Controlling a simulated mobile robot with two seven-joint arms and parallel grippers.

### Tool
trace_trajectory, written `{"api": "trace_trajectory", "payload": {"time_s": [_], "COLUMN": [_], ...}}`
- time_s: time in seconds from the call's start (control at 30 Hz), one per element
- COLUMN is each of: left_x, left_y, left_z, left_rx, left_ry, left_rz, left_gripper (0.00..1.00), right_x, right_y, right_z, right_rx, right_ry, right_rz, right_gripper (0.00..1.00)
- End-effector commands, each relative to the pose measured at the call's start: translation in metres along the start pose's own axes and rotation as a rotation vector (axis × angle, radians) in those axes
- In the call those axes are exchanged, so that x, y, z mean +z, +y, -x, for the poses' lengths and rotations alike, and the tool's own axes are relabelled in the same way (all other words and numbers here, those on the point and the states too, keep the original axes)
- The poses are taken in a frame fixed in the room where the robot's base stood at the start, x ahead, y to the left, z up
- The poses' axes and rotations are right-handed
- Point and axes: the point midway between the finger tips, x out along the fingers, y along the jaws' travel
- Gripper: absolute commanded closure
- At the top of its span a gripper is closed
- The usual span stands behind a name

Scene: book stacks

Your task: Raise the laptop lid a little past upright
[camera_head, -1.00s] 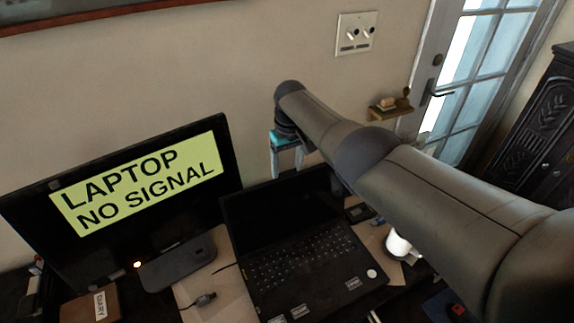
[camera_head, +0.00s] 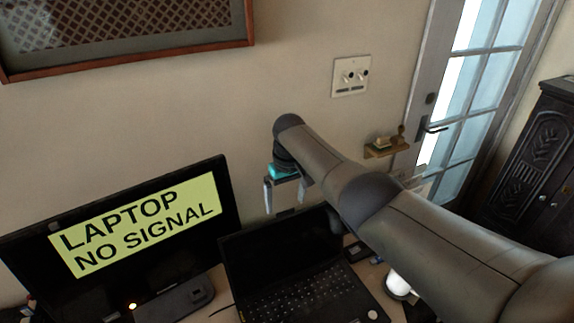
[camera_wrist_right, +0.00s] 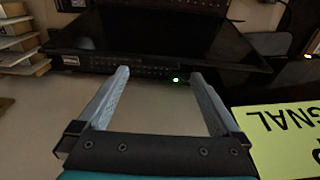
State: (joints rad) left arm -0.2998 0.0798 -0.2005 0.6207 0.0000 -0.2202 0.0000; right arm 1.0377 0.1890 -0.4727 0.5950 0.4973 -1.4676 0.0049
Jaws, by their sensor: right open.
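The black laptop (camera_head: 285,246) stands open on the desk beside the monitor. Its dark lid leans back and its keyboard (camera_head: 305,295) faces up; the front is cut off at the bottom edge. My right gripper (camera_head: 284,203) is open and empty, with its fingers pointing down near the top edge of the lid. I cannot tell whether they touch it. In the right wrist view the two fingers (camera_wrist_right: 159,75) are spread with nothing between them. A dark panel beyond them (camera_wrist_right: 165,35) may be the laptop; I cannot be sure. My left gripper is not in view.
The monitor (camera_head: 203,255) reading "LAPTOP NO SIGNAL" stands left of the laptop. A white cylinder (camera_head: 398,284) stands to its right, below my right arm. The wall behind carries a socket plate (camera_head: 351,76) and a small shelf (camera_head: 386,150). A glazed door is farther right.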

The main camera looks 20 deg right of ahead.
Motion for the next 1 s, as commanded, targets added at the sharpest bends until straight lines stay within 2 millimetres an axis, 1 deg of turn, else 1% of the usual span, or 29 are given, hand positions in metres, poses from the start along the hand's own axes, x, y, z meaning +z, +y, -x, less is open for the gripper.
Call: {"api": "trace_trajectory", "payload": {"time_s": [0.03, 0.17, 0.5, 0.6, 0.7, 0.8, 1.0], "left_x": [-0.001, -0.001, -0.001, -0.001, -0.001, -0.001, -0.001], "left_y": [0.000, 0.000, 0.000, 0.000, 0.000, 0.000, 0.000], "left_z": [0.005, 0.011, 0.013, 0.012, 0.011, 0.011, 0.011], "left_rx": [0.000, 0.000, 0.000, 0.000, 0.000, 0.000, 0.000], "left_ry": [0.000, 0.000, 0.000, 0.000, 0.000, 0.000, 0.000], "left_rz": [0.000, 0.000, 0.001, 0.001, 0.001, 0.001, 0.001], "left_gripper": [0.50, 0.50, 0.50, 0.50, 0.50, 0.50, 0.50], "right_x": [-0.001, -0.001, -0.001, -0.001, -0.001, 0.000, 0.000], "right_y": [0.000, 0.000, 0.000, 0.000, 0.000, 0.000, 0.000], "right_z": [0.011, 0.032, 0.097, 0.111, 0.120, 0.125, 0.126], "right_rx": [0.000, 0.000, 0.000, 0.000, 0.000, 0.000, 0.000], "right_ry": [0.003, 0.003, 0.005, 0.005, 0.003, 0.002, 0.001], "right_rz": [0.001, 0.001, 0.000, 0.001, 0.001, 0.000, 0.000], "right_gripper": [0.00, 0.00, 0.00, 0.00, 0.00, 0.00, 0.00]}}
